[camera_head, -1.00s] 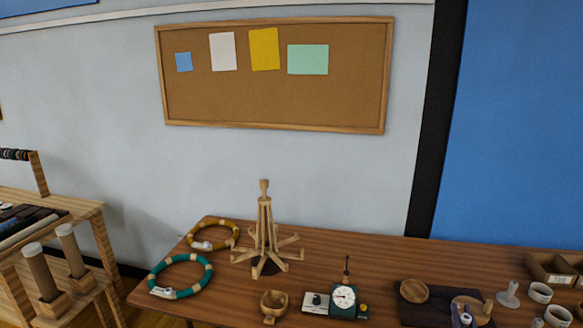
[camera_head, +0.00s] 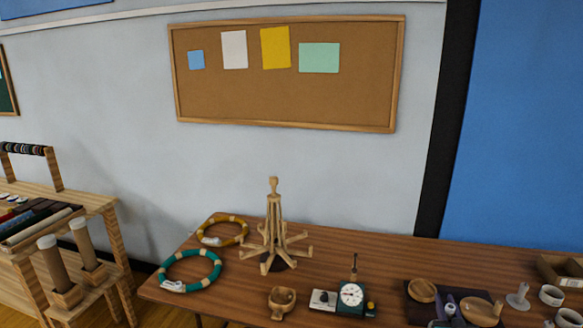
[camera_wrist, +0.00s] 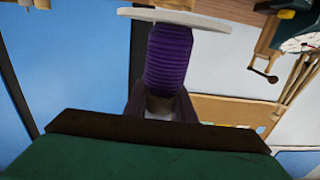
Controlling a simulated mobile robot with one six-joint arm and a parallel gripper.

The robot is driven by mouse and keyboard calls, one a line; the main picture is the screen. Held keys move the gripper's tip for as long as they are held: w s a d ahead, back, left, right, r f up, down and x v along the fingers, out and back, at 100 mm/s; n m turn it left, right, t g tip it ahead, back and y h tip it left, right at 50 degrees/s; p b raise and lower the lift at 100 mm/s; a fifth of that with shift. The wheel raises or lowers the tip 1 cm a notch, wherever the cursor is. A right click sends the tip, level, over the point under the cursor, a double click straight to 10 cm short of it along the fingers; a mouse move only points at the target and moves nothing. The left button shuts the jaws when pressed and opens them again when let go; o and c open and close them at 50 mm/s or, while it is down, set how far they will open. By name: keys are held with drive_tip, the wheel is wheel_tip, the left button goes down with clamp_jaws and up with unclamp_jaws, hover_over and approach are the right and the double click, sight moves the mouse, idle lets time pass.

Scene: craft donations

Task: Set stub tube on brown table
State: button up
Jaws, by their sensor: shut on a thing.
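My gripper (camera_wrist: 160,98) is shut on the stub tube (camera_wrist: 168,55), a purple ribbed cylinder with a wide white disc at its far end. Purple fingers sit on both sides of its near end in the wrist view. In the head view the purple tips of my gripper (camera_head: 447,311) show at the bottom edge, in front of the dark mat; the held tube is hard to make out there. The brown table (camera_head: 335,250) runs across the lower part of the head view. The tube appears held above it; the gap cannot be judged.
Bare wood shows behind the scale.

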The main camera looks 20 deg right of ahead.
drive_tip(key=w+a+r+n+t+y+b, duration=0.15)
drive_tip(key=w+a+y, duration=0.25)
drive_tip(key=w+a, duration=0.45)
drive_tip(key=w+a+r+n+t+y, duration=0.1)
drive_tip(key=w+a+r+n+y, duration=0.15)
drive_tip(key=w+a, duration=0.6)
drive_tip(key=w+a+r+n+t+y+b, duration=0.1)
drive_tip(key=w+a+n+y, duration=0.2)
drive_tip(key=w+a+y, duration=0.5)
drive_tip(key=w+a+r+n+g+y, duration=0.1)
drive_tip(key=a+n+g+y, duration=0.15)
drive_tip(key=a, duration=0.85)
drive_tip(key=w+a+r+n+g+y, duration=0.15)
drive_tip(key=a+n, duration=0.25)
drive_tip(key=a, duration=0.8)
drive_tip(key=s+a+f+n+g+y+b, duration=0.1)
drive_tip(key=s+a+f+n+g+y, duration=0.1)
drive_tip(key=s+a+n+g+y, duration=0.2)
drive_tip(key=shift+s+a+y, duration=1.05)
drive_tip(key=shift+a+y, duration=0.1)
drive_tip(key=shift+a, duration=1.2)
drive_tip(key=shift+f, duration=0.1)
